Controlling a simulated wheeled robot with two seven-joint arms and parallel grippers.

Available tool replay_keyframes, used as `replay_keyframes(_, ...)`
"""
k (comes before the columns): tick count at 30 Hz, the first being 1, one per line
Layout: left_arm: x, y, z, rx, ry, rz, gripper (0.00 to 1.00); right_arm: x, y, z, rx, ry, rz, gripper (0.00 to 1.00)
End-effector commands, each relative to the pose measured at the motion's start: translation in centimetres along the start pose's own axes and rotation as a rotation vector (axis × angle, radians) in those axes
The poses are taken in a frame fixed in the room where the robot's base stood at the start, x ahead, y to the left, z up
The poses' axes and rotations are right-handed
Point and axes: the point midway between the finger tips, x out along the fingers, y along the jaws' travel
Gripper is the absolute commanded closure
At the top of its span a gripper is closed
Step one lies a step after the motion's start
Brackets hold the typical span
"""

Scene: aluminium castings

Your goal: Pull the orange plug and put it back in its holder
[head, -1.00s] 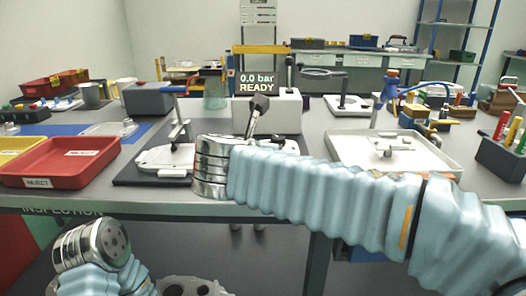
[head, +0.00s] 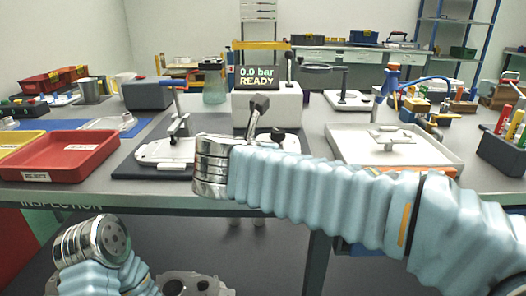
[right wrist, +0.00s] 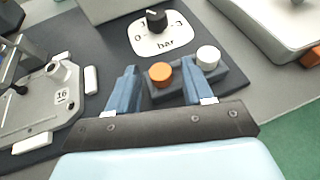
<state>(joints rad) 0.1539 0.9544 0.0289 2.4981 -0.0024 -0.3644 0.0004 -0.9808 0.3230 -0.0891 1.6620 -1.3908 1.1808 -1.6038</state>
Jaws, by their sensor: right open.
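In the right wrist view the orange plug (right wrist: 160,73) is a round cap seated in a dark block (right wrist: 228,76). A white plug (right wrist: 208,57) sits beside it in the same block. My right gripper (right wrist: 160,67) is open. Its two blue fingers are on either side of the orange plug in the picture, with the right finger between the two plugs. I cannot tell if either finger touches. In the head view my right arm hides the plugs and the right gripper. My left wrist shows at lower left there, but its gripper is not visible.
A casting (right wrist: 45,103) marked 16 lies left of the gripper. A dial knob (right wrist: 156,20) stands on a white bar scale behind the plugs. The display (head: 257,78) reads 0.0 bar READY. A red reject tray (head: 68,166) is at left, a white tray (head: 350,143) at right.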

Motion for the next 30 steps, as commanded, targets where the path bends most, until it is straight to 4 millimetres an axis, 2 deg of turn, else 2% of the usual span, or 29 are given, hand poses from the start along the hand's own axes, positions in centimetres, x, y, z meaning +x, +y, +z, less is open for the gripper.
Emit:
replay_keyframes(5,0.0,0.0,0.0,0.0,0.0,0.0,0.46,-1.1,0.1,0.0,0.0,-0.001,0.002,0.49)
replay_keyframes(8,0.0,0.0,0.0,0.0,0.0,0.0,0.46,-2.9,0.1,0.1,0.001,-0.002,0.004,0.49)
replay_keyframes(15,-0.1,0.1,0.0,0.0,0.0,0.0,0.46,-8.9,0.1,0.1,0.0,-0.001,0.005,0.49)
replay_keyframes(21,-0.3,0.1,0.0,0.001,0.0,0.0,0.46,-12.5,0.1,0.1,0.0,-0.001,0.003,0.49)
replay_keyframes(25,-0.3,0.1,0.0,0.001,0.0,0.0,0.46,-13.6,0.0,0.0,0.0,0.0,0.001,0.49)
replay_keyframes(30,-0.3,0.1,0.0,0.001,-0.001,0.0,0.46,-13.9,0.0,0.0,0.0,0.0,0.0,0.49)
